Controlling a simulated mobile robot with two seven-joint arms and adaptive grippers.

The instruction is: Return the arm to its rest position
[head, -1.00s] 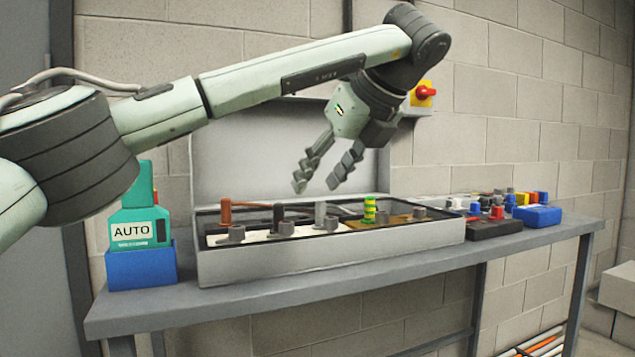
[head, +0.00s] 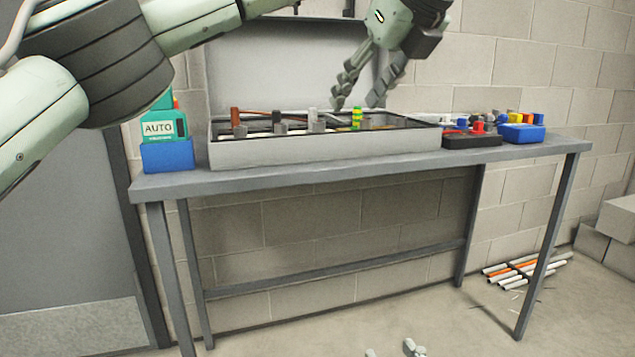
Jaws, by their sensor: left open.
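My left arm reaches in from the left, and its gripper (head: 358,90) is open and empty. The gripper hangs with its fingers pointing down, above the open grey case (head: 320,151) on the bench. The fingertips are close to the back of the case in the picture; I cannot tell the exact gap. The upper arm link and wrist are cut off by the top edge.
The grey bench (head: 400,163) runs across the view. A black tray (head: 472,141) and a blue box (head: 523,133) with coloured connectors sit right. Conduits (head: 520,268) lie on the floor.

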